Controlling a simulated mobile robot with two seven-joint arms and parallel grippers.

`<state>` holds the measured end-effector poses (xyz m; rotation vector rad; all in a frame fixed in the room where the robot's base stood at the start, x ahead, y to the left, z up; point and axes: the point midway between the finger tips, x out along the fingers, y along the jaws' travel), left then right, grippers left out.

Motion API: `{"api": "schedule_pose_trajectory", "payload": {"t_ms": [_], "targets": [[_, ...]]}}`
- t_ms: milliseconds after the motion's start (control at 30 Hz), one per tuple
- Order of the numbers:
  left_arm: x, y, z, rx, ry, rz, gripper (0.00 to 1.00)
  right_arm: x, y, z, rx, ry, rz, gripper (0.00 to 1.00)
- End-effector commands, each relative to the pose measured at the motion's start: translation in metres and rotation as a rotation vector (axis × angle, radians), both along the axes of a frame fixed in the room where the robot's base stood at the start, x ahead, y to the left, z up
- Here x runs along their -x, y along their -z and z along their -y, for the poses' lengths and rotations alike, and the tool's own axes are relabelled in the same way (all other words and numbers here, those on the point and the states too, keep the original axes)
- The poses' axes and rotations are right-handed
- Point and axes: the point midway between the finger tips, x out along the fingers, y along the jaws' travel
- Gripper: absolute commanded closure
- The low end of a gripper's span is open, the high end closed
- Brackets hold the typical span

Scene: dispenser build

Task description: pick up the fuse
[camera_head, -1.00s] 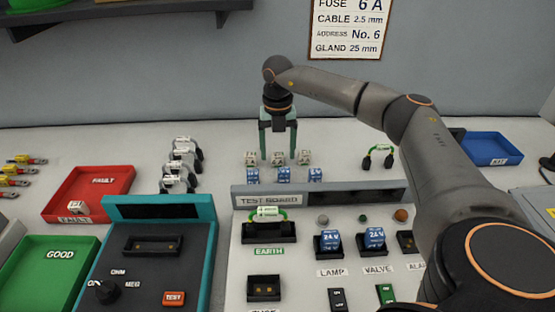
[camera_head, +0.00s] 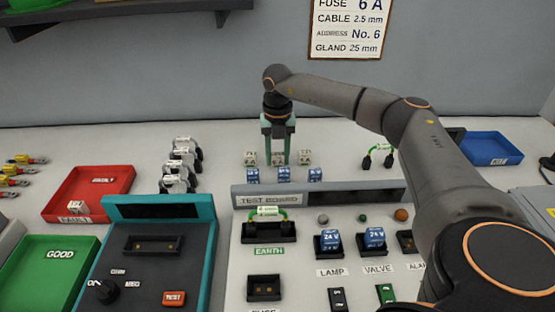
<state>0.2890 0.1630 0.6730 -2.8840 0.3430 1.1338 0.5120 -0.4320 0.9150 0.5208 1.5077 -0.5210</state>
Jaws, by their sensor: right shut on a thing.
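Three small white fuses stand in a row on the bench behind the test board: a left one (camera_head: 250,158), a middle one (camera_head: 277,159) and a right one (camera_head: 305,157). My right gripper (camera_head: 277,154) points straight down over the row. Its green fingers are shut on the middle fuse, one on each side of it. The middle fuse still stands level with its neighbours. My left gripper is not in view.
Several blue blocks (camera_head: 284,174) stand just in front of the fuses, before the test board (camera_head: 330,195). A green-topped link (camera_head: 379,154) stands to the right, black-ended links (camera_head: 182,160) to the left.

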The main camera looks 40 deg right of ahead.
Motion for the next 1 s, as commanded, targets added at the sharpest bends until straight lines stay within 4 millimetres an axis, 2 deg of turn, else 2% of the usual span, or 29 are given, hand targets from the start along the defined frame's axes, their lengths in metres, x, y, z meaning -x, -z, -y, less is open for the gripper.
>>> {"api": "schedule_pose_trajectory", "payload": {"t_ms": [33,100,567,800,1000], "targets": [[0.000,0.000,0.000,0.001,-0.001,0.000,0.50,0.000,0.000,0.000,0.000,0.000,0.000,0.92],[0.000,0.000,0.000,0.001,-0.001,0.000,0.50,0.000,0.000,0.000,0.000,0.000,0.000,1.00],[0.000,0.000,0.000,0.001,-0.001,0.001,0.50,-0.001,-0.005,0.000,0.000,0.000,0.003,1.00],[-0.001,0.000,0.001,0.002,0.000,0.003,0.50,0.000,-0.036,-0.002,0.000,-0.002,0.005,1.00],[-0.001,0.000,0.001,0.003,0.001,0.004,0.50,0.019,-0.073,-0.029,0.000,-0.007,0.006,1.00]]}}
